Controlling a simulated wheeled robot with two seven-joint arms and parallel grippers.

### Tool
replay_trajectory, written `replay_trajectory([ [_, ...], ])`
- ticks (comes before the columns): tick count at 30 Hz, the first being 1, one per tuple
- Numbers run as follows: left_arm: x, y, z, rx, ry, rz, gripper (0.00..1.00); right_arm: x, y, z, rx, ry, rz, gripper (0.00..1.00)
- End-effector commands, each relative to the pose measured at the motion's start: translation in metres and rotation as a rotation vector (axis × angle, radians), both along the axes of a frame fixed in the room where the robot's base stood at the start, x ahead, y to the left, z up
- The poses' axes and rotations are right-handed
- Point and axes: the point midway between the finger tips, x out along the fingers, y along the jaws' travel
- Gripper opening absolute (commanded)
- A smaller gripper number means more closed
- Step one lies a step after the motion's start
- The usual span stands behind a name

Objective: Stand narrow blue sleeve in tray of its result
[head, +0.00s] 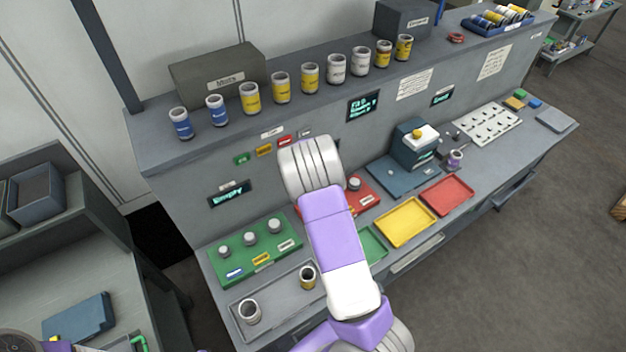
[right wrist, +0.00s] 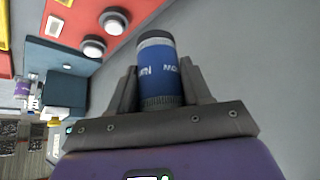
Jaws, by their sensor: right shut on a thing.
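A blue sleeve (right wrist: 160,72) with white lettering and a dark end shows in the right wrist view. My right gripper (right wrist: 158,90) is shut on it, one finger on each side. In the head view my right arm hides this gripper and the sleeve. Result trays lie along the bench: a green tray (head: 373,246) partly behind my arm, a yellow tray (head: 405,221) and a red tray (head: 447,195). The yellow and red trays look empty. A display (head: 363,105) has text starting "Fit"; another display (head: 442,97) seems to read "Good". My left gripper is not in view.
Blue sleeves (head: 180,123), yellow sleeves (head: 281,87) and white sleeves (head: 335,69) line the upper shelf. A green block (head: 255,262) and a red block (head: 365,195) carry grey posts. A dark blue device (head: 415,150) stands behind the trays. A grey tray (head: 280,327) holds two sleeves.

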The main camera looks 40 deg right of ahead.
Motion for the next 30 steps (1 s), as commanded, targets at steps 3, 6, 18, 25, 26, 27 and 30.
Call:
replay_trajectory([
  [3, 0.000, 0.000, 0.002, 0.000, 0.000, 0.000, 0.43, 0.001, 0.000, 0.003, -0.001, -0.002, 0.000, 0.00],
  [6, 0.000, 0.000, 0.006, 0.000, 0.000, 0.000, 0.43, 0.001, 0.000, 0.007, -0.002, -0.003, -0.001, 0.00],
  [18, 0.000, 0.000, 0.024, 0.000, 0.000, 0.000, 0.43, 0.001, 0.000, 0.027, -0.002, -0.003, 0.001, 0.00],
  [25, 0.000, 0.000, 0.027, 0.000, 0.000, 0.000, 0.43, 0.001, 0.000, 0.038, -0.001, -0.003, 0.001, 0.00],
  [26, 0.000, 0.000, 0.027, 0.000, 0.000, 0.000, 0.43, 0.001, 0.000, 0.040, -0.001, -0.003, 0.001, 0.00],
  [27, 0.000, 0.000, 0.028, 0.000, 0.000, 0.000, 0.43, 0.001, 0.000, 0.042, -0.002, -0.002, 0.001, 0.00],
  [30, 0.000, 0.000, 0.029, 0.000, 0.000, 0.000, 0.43, 0.001, 0.000, 0.046, -0.002, -0.003, 0.001, 0.00],
])
